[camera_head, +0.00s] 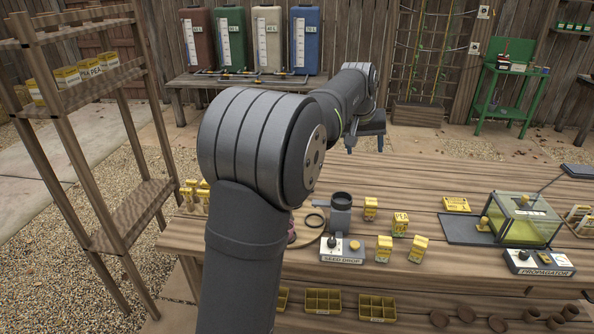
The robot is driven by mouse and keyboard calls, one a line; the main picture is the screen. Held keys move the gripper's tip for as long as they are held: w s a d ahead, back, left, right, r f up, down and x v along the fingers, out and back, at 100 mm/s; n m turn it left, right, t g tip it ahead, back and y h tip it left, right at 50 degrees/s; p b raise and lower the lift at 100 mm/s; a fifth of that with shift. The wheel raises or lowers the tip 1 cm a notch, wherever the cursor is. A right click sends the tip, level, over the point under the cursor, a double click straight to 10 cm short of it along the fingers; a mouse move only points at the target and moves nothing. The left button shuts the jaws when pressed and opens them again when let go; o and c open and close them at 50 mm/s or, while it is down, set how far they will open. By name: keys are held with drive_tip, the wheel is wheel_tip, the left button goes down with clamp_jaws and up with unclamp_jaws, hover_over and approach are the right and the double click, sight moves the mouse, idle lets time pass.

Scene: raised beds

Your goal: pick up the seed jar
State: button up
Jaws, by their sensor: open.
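No thing that I can surely tell as the seed jar shows; my arm hides part of the bench. A small pinkish thing (292,236), mostly hidden behind my arm, stands on the bench beside a round ring or disc (313,219). A grey cup-like holder (341,211) with a dark open top stands behind the grey box marked SEED DROP (342,251). My gripper (366,148) appears beyond the bench's back edge, fingers down and spread apart, with nothing seen between them. It is well apart from these things.
The wooden bench (455,290) holds yellow packets (400,222) and a glass-covered propagator (522,215). A wooden shelf rack (100,88) stands at left. Coloured tanks (268,38) stand at the back. The bench's back middle is clear.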

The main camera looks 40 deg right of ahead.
drive_tip(key=t+y, duration=0.1)
drive_tip(key=t, duration=0.1)
approach(372, 202)
drive_tip(key=x, duration=0.6)
drive_tip(key=shift+f, duration=0.15)
drive_tip(key=shift+x, duration=2.9)
drive_tip(key=shift+a, duration=0.1)
drive_tip(key=shift+c, duration=0.2)
drive_tip(key=c, duration=1.1)
